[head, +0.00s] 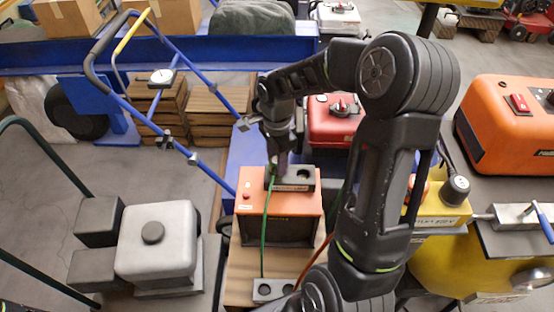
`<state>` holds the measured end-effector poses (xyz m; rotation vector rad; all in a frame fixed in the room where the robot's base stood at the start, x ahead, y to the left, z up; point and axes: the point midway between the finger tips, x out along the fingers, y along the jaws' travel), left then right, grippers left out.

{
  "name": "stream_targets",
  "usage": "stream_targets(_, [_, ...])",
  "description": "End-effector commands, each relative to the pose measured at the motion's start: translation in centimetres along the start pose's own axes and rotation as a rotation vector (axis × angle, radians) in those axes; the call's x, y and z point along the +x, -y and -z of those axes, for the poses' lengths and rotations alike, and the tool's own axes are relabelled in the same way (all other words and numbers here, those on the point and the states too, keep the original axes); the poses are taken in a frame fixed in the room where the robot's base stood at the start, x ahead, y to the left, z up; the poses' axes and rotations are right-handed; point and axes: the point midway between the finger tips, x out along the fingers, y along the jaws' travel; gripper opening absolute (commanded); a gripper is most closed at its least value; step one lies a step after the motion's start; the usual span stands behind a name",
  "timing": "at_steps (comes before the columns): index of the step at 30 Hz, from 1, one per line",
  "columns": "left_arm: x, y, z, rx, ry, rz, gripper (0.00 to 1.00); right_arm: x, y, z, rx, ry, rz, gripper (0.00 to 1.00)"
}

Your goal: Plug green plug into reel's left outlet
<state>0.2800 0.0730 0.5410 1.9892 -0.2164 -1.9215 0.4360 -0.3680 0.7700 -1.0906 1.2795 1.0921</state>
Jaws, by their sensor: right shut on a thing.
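My right gripper (279,168) points down over the left part of a grey outlet block (298,185) on top of an orange box (300,206), which I take to be the reel. The gripper is shut on the green plug, whose body is mostly hidden by the fingers. Its green cord (264,225) hangs down the front of the box. A round outlet shows at the block's right; the left outlet is hidden by the gripper. I cannot tell whether the plug is in it. My left gripper is not in view.
A second grey socket block (270,290) lies on the wooden surface (240,270) in front of the box. A red machine (325,125) stands close behind. A grey engine (155,245) stands left, with a blue-handled frame (130,105) behind it. Yellow and orange machines crowd the right.

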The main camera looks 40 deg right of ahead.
Motion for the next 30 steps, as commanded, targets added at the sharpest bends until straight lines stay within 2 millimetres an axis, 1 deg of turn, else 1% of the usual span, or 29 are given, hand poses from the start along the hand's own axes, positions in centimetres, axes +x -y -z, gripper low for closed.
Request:
stream_targets(18, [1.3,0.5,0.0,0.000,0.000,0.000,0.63,1.6,0.0,0.0,0.000,0.000,0.000,0.00])
stream_targets(19, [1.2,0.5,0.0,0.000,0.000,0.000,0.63,1.5,0.0,0.0,0.000,0.000,0.000,0.40])
stream_targets(27, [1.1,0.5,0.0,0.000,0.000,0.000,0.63,1.4,0.0,0.0,0.000,0.000,0.000,0.62])
stream_targets(30, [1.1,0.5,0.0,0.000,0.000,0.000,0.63,1.4,0.0,0.0,0.000,0.000,0.000,0.63])
